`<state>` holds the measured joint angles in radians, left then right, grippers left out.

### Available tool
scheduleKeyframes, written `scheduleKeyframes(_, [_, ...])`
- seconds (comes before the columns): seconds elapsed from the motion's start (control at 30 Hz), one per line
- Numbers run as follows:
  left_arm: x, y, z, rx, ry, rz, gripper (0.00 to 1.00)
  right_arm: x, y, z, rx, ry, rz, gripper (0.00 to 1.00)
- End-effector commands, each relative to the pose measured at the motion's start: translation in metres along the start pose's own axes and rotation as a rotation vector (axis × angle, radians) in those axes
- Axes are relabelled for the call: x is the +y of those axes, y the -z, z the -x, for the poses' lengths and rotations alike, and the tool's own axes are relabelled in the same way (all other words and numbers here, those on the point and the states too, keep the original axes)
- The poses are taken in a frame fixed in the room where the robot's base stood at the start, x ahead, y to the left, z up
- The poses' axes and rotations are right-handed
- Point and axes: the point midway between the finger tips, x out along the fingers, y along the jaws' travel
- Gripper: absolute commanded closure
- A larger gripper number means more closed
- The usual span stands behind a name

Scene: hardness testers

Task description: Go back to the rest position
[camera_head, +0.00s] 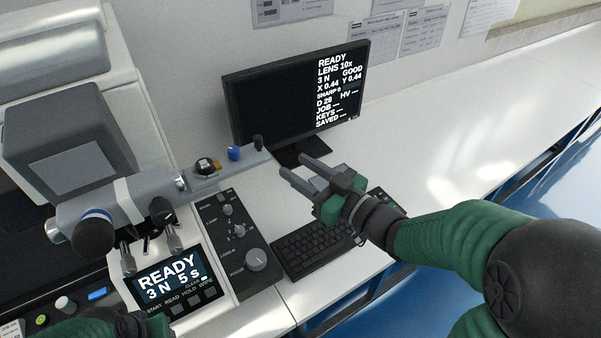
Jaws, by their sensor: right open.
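My right gripper (300,180) is open and empty, with its two grey fingers apart and pointing left. It hangs above the bench, in front of the monitor (290,95) and over the far side of the black keyboard (312,246). My right arm reaches in from the lower right. Green parts of my left arm show at the bottom left edge, below the tester's display (168,278).
A black control panel with knobs (222,222) lies between tester and keyboard. A grey bar with small knobs (220,173) extends from the tester toward the monitor. The white bench (450,130) is clear on the right. Paper sheets (423,28) hang on the wall.

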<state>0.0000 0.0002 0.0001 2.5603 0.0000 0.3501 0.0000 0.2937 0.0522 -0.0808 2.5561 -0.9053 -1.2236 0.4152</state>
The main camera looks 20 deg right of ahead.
Motion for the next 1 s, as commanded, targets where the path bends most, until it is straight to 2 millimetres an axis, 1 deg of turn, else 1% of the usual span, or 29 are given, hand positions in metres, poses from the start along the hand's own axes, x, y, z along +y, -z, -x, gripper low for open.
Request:
scheduleKeyframes(0.37, [0.000,0.000,0.001,0.001,0.000,0.000,0.64,0.000,0.001,0.000,-0.001,0.000,0.000,0.60])
scheduleKeyframes(0.47, [0.000,0.000,0.001,0.001,0.000,0.000,0.64,0.006,-0.008,-0.002,-0.039,-0.035,0.005,0.60])
scheduleKeyframes(0.57, [0.000,0.000,0.001,0.001,0.000,0.000,0.64,0.025,-0.041,-0.004,-0.182,-0.152,0.010,0.60])
scheduleKeyframes(0.63, [0.000,0.000,0.001,0.001,0.000,0.000,0.64,0.040,-0.079,0.004,-0.354,-0.264,-0.003,0.60])
scheduleKeyframes(0.67, [0.000,0.000,0.001,0.001,0.000,0.000,0.64,0.044,-0.097,0.011,-0.441,-0.310,-0.015,0.60])
scheduleKeyframes(0.7, [0.000,0.000,0.001,0.001,0.000,0.000,0.64,0.045,-0.122,0.024,-0.564,-0.360,-0.039,0.60])
scheduleKeyframes(0.77, [0.000,0.000,0.001,0.001,0.000,0.000,0.64,0.037,-0.156,0.049,-0.749,-0.411,-0.086,0.60])
scheduleKeyframes(0.8, [0.000,0.000,0.001,0.001,0.000,0.000,0.64,0.026,-0.175,0.067,-0.866,-0.428,-0.122,0.60])
scheduleKeyframes(0.83, [0.000,0.000,0.001,0.001,0.000,0.000,0.64,0.016,-0.187,0.080,-0.948,-0.433,-0.149,0.60])
scheduleKeyframes(0.9, [0.000,0.000,0.001,0.001,0.000,0.000,0.64,-0.009,-0.207,0.107,-1.111,-0.425,-0.213,0.60])
scheduleKeyframes(1.0, [0.000,0.000,0.001,0.000,0.000,0.000,0.64,-0.038,-0.221,0.133,-1.258,-0.398,-0.278,0.60])
